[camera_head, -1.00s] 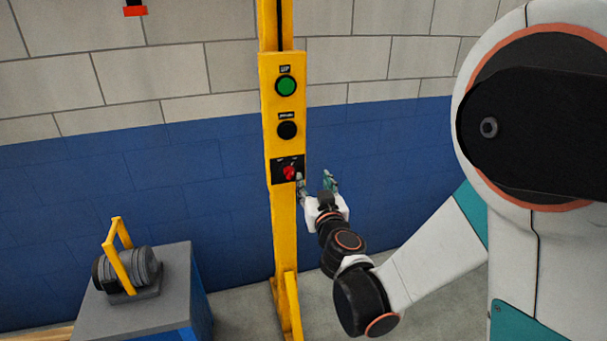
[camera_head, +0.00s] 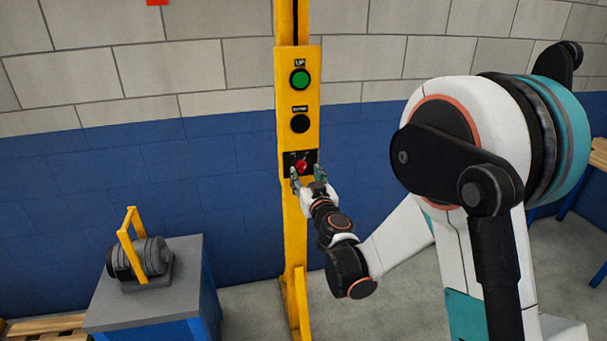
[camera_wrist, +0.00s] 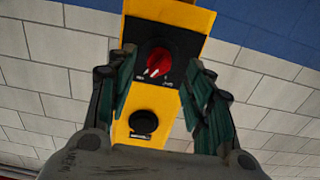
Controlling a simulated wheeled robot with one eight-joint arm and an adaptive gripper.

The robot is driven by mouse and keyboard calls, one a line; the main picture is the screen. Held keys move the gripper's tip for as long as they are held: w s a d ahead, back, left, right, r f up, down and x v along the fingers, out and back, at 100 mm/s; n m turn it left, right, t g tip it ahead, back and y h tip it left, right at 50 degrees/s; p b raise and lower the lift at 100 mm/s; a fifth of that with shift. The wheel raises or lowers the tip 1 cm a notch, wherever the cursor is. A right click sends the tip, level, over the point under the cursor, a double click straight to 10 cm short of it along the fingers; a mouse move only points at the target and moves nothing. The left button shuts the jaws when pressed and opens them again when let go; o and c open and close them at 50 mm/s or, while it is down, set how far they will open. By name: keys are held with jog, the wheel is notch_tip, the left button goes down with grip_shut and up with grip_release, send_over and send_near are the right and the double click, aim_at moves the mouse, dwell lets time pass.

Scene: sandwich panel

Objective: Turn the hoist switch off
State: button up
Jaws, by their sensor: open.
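The hoist switch is a red rotary knob (camera_head: 301,166) on a black plate low on a yellow control panel (camera_head: 298,140). In the wrist view the red knob (camera_wrist: 158,62) shows between my fingers, with its white-marked handle slanted; the small labels beside it are not readable. My gripper (camera_head: 308,178) is open, its fingers on either side of the knob in the picture. In the wrist view my gripper (camera_wrist: 163,85) holds nothing. I cannot tell whether a finger touches the knob or its plate.
Above the knob are a black button (camera_head: 300,123) and a green button (camera_head: 300,79). A grey-topped blue cabinet (camera_head: 190,255) at the left carries a dark cylindrical weight with a yellow handle (camera_head: 130,245). A blue and grey block wall stands behind.

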aim_at(303, 170)
jog(key=shift+x, duration=1.9)
jog(key=shift+c, duration=0.4)
jog(key=c, duration=1)
